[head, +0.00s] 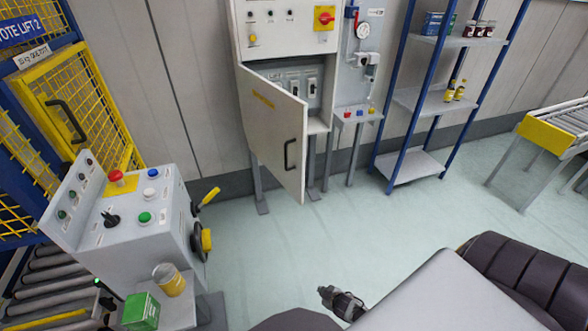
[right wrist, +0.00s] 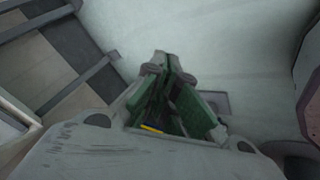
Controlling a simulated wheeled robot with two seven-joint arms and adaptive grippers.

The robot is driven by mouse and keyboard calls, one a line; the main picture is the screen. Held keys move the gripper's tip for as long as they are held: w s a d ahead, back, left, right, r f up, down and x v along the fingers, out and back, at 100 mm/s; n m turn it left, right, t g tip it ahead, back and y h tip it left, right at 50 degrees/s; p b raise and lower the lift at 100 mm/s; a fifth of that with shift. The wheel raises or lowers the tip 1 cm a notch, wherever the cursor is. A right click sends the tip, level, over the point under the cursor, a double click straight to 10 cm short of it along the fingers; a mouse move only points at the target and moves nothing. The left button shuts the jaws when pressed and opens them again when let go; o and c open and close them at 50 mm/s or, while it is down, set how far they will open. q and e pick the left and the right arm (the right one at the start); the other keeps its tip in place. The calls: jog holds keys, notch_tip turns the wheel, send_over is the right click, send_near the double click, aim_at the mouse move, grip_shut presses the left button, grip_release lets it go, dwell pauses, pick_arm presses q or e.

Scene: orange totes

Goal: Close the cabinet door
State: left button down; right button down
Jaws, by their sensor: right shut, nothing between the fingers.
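The cabinet door (head: 272,135) is a pale panel with a dark handle (head: 290,155). It stands open, swung out from the grey cabinet (head: 317,122) on the wall, in the upper middle of the head view. Switches show inside behind it. My right gripper (head: 328,293) is low in the head view, well in front of the door and apart from it. In the right wrist view its fingers (right wrist: 162,62) meet at the tips, shut and empty. My left gripper is in neither view.
A control console (head: 140,215) with buttons stands at the left, with a yellow can (head: 171,281) and green box (head: 141,312) beside it. A blue shelf rack (head: 415,166) and conveyor (head: 560,130) stand right. The floor before the cabinet is clear.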

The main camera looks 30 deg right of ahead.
jog(key=w+r+n+t+b, duration=0.1)
jog(key=w+r+n+t, duration=0.15)
jog(key=w+r, duration=0.7)
jog(key=w+r+n+t+b, duration=0.1)
jog(key=w+r+n+t, duration=0.15)
jog(key=w+r, duration=0.7)
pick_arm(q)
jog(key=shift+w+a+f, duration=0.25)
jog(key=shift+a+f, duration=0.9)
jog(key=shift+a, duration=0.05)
pick_arm(e)
notch_tip(320, 180, up, 28)
jog(key=a+n+t+h, duration=0.2)
jog(key=n+t, duration=0.2)
jog(key=t, duration=0.1)
jog(key=shift+w+a+r+t+h, duration=0.15)
jog(key=shift+w+a+t+h, duration=0.05)
jog(key=shift+a+t+h, duration=0.15)
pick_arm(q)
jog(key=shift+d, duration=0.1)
